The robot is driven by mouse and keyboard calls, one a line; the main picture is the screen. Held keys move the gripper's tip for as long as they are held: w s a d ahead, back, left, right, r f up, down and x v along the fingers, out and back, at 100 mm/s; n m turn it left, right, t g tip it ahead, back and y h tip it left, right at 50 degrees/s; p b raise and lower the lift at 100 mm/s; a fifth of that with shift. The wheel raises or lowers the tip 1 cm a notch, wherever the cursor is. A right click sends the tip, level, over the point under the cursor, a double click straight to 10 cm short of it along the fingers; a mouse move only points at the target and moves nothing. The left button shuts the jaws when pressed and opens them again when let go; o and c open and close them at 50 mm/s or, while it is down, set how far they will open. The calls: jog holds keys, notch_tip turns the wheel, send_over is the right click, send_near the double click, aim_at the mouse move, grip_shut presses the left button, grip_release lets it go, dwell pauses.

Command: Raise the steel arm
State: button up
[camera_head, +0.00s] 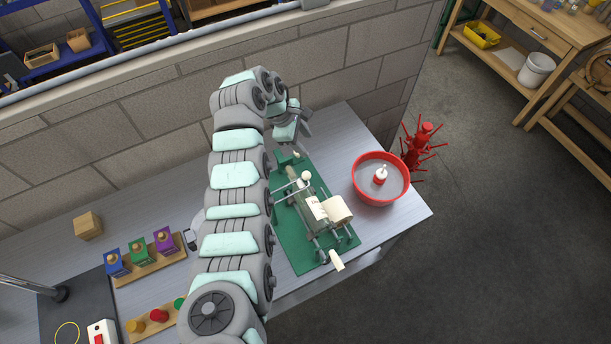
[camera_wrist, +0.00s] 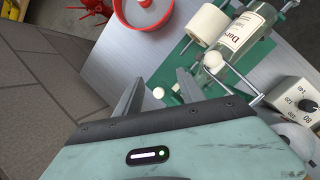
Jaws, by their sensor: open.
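The labelling stand is a green plate (camera_head: 290,252) with a bottle (camera_head: 297,190) lying on its cradle and a cream label roll (camera_head: 337,209) beside it. The steel arm (camera_head: 289,188) is a thin rod that crosses over the bottle, with a white ball (camera_head: 306,175) at its end. In the wrist view the steel arm's ball (camera_wrist: 213,60) lies right of my fingers, above the bottle (camera_wrist: 243,32). My gripper (camera_head: 297,135) is open and empty beyond the plate's far end.
A red bowl (camera_head: 354,184) stands right of the plate, with a red spiked rack (camera_head: 420,145) behind it. A block wall (camera_head: 335,75) runs close behind my gripper. A dial box (camera_wrist: 292,102) shows in the wrist view. Coloured blocks (camera_head: 139,250) stand left of my arm.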

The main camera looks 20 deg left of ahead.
aim_at(305, 176)
jog(key=s+r+n+g+h, duration=0.1)
jog(key=s+r+g, duration=0.25)
jog(key=s, duration=0.35)
jog(key=shift+t, duration=0.35)
jog(key=p+x, duration=0.1)
jog(key=x, duration=0.8)
jog(key=shift+s+d+f, duration=0.15)
jog(key=shift+f, duration=0.2)
grip_shut()
jog(key=shift+f, duration=0.15)
